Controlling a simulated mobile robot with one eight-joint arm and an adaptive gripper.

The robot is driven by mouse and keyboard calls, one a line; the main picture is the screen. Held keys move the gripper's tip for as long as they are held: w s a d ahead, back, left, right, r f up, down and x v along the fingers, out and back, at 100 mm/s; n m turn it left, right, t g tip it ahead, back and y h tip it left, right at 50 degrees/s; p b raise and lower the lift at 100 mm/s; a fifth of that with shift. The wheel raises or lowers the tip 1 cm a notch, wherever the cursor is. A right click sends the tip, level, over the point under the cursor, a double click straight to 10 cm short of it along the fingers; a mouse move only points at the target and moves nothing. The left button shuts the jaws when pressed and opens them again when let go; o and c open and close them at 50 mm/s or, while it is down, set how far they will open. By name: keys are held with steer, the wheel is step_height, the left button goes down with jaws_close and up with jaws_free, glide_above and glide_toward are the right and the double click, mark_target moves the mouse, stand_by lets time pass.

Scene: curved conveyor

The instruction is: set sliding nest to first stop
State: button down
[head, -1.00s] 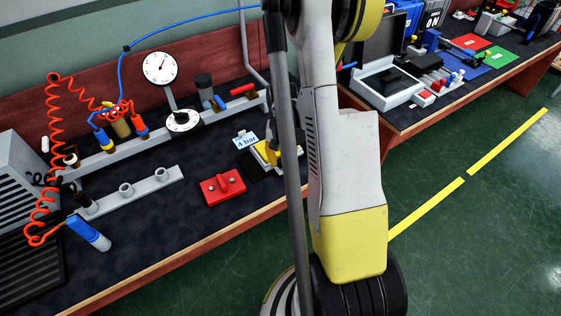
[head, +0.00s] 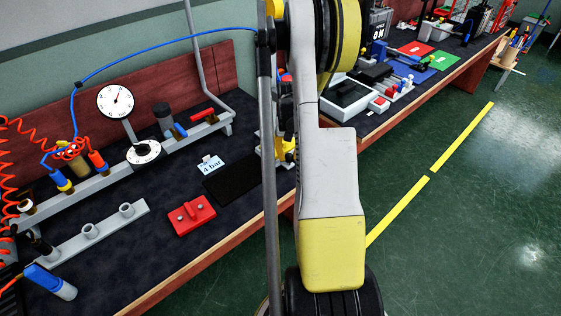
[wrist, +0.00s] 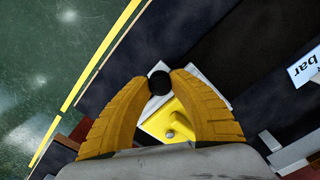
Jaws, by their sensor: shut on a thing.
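The sliding nest, a yellow block on a pale grey plate with a black knob, shows in the wrist view (wrist: 178,120). My gripper (wrist: 159,81) has its yellow fingers shut on the black knob. In the head view the nest and gripper are mostly hidden behind my arm, at the right end of a black strip (head: 232,179) on the bench. The strip lies bare left of them, by a white "4 bar" card (head: 211,167). I cannot make out any stop marks.
A red block with pins (head: 192,215) lies left of the strip. A dial gauge (head: 116,101) and a grey rail with fittings stand behind it. A grey bar with rings (head: 90,230) is at left. The bench's front edge is close; green floor lies beyond.

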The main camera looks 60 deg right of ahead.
steer(key=shift+s+d, duration=0.1)
steer(key=shift+d, duration=0.15)
steer(key=c, duration=1.1)
jaws_free()
steer(key=shift+c, duration=0.2)
step_height(320, 180, up, 12)
